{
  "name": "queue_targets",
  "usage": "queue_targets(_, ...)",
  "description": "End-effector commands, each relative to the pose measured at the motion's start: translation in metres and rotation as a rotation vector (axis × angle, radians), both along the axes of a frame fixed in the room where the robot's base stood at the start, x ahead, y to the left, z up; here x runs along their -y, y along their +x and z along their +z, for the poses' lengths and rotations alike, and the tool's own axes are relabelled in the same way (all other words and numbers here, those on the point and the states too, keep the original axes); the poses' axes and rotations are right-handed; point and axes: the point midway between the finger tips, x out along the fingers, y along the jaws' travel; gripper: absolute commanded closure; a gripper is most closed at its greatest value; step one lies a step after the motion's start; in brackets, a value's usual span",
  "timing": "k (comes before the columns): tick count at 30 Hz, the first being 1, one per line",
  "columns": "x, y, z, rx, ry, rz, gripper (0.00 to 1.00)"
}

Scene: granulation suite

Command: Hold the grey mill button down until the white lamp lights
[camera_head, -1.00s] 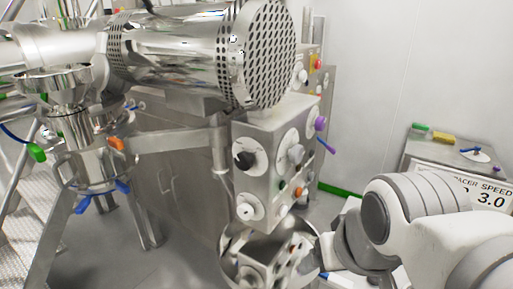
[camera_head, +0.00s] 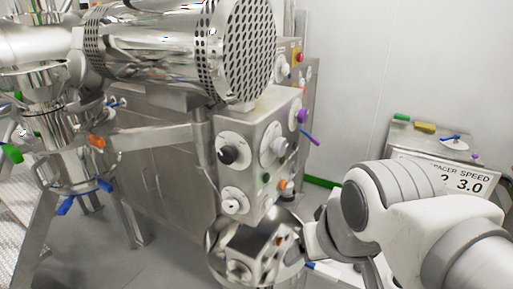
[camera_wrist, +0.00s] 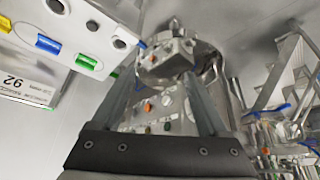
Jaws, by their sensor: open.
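The steel control box (camera_head: 252,190) stands below the perforated drum in the head view. I cannot tell which is the grey mill button, nor make out a lit white lamp. My gripper (camera_wrist: 158,78) is open and empty in the wrist view, with controls showing between its fingers. In the head view my wrist is right of the box, apart from the knobs; the fingertips are unclear.
A purple handle (camera_head: 302,116) sticks out at the box's right. A cabinet reading "SPEED 3.0" (camera_head: 437,160) stands at right.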

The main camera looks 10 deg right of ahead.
Motion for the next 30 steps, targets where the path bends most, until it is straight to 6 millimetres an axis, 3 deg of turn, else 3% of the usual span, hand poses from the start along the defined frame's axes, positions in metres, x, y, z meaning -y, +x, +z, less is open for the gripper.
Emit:
queue_targets(3,0.0,0.0,0.0,0.0,0.0,0.0,0.25)
queue_targets(16,0.0,0.0,0.0,0.0,0.0,0.0,1.0)
queue_targets(30,0.0,0.0,0.0,0.0,0.0,0.0,1.0)
